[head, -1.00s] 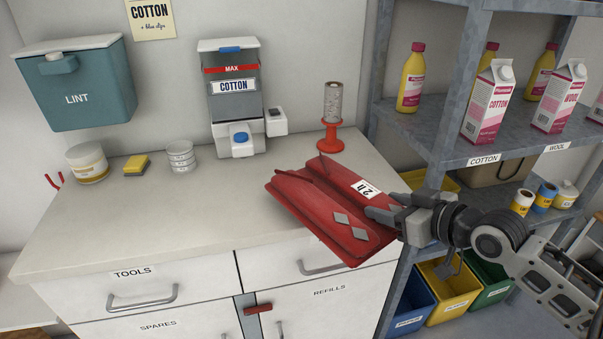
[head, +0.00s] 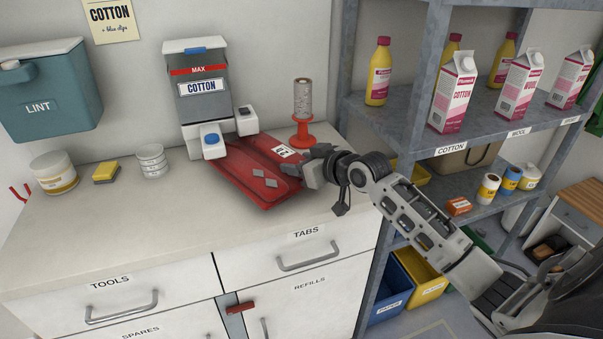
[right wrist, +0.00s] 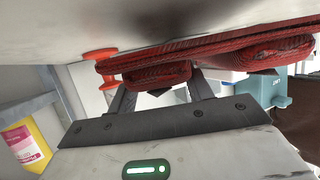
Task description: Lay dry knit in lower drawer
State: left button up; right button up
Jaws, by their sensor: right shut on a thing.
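A folded red knit (head: 256,172) with two grey diamonds and a white tag lies flat at the counter top, in front of the cotton dispenser. My right gripper (head: 312,165) is shut on its right edge. In the right wrist view the knit (right wrist: 225,50) stretches across the fingers (right wrist: 160,90), close against the pale counter surface. Whether its whole underside touches the counter cannot be told. The drawers below, labelled TOOLS (head: 112,300) and TABS (head: 290,255), are shut. Lower fronts marked SPARES (head: 140,330) and REFILLS (head: 305,290) are partly cut off. My left gripper is not in view.
The cotton dispenser (head: 205,100) and a red spool stand (head: 302,132) are close behind the knit. A metal shelf (head: 400,115) with cartons is at the right. The counter's front left is clear.

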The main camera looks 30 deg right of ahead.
jog(key=shift+f, duration=1.5)
jog(key=shift+f, duration=0.1)
jog(key=o, duration=1.2)
jog(key=shift+s, duration=0.1)
